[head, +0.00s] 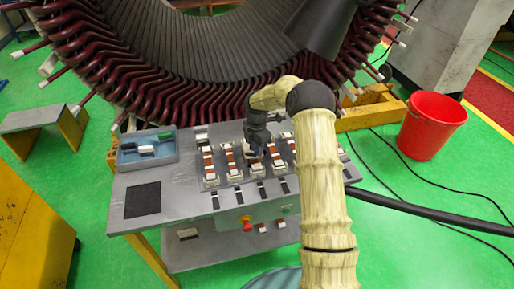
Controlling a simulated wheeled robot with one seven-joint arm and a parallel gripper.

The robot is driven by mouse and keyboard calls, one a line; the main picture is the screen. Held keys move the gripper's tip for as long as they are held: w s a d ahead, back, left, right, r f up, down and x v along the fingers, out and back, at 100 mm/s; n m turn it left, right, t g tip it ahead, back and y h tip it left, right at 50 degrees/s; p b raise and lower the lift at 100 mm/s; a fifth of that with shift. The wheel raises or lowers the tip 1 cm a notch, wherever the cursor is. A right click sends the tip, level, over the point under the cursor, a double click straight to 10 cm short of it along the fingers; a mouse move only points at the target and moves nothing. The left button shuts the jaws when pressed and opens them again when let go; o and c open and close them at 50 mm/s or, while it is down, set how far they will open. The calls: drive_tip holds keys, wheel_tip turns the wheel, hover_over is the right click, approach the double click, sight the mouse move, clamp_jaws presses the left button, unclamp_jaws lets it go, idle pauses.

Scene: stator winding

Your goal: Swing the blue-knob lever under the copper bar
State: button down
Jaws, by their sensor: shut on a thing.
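A row of several small units with orange-brown copper bars (229,157) and white end blocks stands on the grey bench top. My gripper (255,153) points down over the middle unit of the row, its jaws shut on a small part there, which looks to be its lever. The fingers and dark wrist cover most of that unit. The blue knob cannot be made out, and the lever's exact position relative to the copper bar is hidden.
A blue-grey tray (126,157) with small parts sits at the bench's left, above a black square pad (143,200). A red button (246,222) is on the bench's front. The large stator (160,50) rises behind. A red bucket (431,125) stands right.

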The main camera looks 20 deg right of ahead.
drive_tip(key=c, duration=1.3)
unclamp_jaws()
drive_tip(key=shift+o, duration=0.2)
drive_tip(key=shift+r, duration=0.15)
wheel_tip(320, 180, up, 17)
drive_tip(key=b, duration=0.3)
drive_tip(key=shift+r, duration=0.1)
